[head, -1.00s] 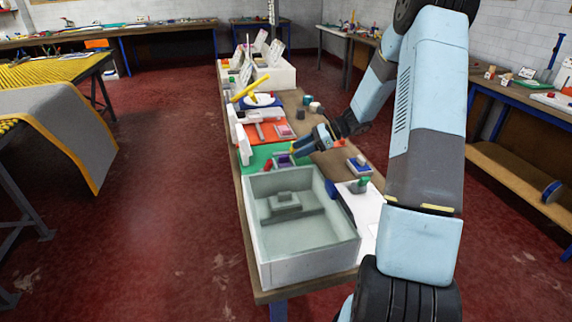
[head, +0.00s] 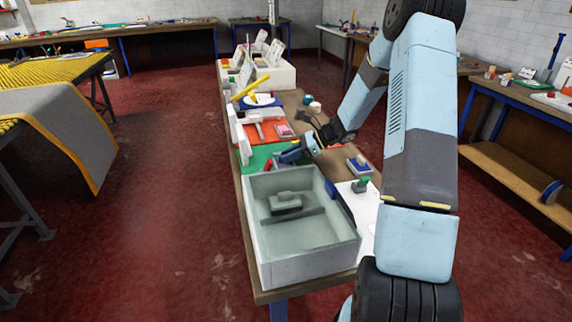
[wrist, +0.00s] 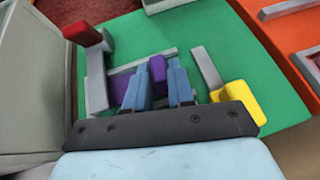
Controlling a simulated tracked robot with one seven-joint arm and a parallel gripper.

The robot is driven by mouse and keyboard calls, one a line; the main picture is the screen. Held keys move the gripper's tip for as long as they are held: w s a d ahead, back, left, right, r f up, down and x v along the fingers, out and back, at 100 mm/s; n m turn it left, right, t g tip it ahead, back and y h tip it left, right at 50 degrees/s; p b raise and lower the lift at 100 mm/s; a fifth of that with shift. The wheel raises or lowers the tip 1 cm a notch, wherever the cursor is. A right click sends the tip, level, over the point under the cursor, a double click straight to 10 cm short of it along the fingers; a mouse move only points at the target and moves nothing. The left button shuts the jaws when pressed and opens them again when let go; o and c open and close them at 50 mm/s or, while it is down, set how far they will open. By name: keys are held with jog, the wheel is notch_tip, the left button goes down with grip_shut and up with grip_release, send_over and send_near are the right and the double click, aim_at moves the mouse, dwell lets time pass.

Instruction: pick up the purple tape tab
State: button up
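The purple tape tab (wrist: 119,86) lies on the green mat (wrist: 215,45) in the wrist view, among grey bars. The left finger of my gripper covers part of it, and a purple bit shows near the fingertips. My gripper (wrist: 165,68) is low over the mat with its two blue fingers apart, a narrow gap between them. I cannot tell whether the fingers touch the tab. In the head view my gripper (head: 286,157) is over the green mat (head: 255,159), just behind the grey basin, and hides the tab.
A red block (wrist: 83,33) with a grey bar stands left of the fingers, and a yellow block (wrist: 243,98) lies close on the right. The pale basin (head: 254,232) with grey walls is in front of the mat. An orange mat (head: 258,131) lies behind.

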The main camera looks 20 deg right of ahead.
grip_shut()
jog(key=shift+r, duration=0.1)
